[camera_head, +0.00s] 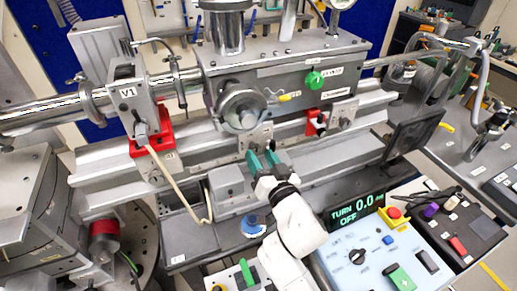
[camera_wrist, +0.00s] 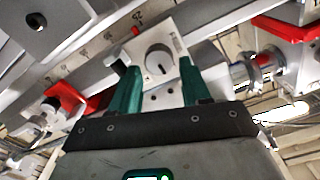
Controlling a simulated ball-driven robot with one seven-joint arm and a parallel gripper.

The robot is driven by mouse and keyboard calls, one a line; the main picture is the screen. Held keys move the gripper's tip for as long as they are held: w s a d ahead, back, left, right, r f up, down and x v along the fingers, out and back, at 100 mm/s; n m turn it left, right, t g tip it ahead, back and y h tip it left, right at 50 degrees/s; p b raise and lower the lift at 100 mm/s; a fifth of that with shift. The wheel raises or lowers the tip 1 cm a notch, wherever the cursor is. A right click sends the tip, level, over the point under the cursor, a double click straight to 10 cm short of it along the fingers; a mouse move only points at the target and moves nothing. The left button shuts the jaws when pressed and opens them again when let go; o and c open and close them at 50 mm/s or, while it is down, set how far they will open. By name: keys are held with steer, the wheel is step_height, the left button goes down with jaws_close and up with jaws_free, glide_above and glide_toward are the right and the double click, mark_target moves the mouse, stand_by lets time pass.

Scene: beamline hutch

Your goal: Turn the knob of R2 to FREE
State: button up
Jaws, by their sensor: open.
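My gripper (camera_head: 262,160) has teal fingers, spread open, in front of a small light plate (camera_head: 257,136) on the rail below the big grey housing. In the wrist view the open fingers of my gripper (camera_wrist: 155,85) stand either side of a round grey knob (camera_wrist: 158,61) on that plate. A gap shows between each finger and the knob. A dark pointer line on the knob points toward the bottom of the picture. Lettering on the plate is too small to read, so I cannot confirm that it is R2. My fingers largely hide the knob in the head view.
A red clamp (camera_head: 316,122) with a black knob is right of the plate. Another red block (camera_head: 151,139) sits under V1 (camera_head: 129,99) at left. A display (camera_head: 356,211) reads TURN 0.0, OFF. A blue control box (camera_head: 375,250) stands at lower right.

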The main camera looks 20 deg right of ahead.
steer(key=shift+w, duration=1.2)
steer(key=shift+c, duration=0.3)
steer(key=c, duration=0.7)
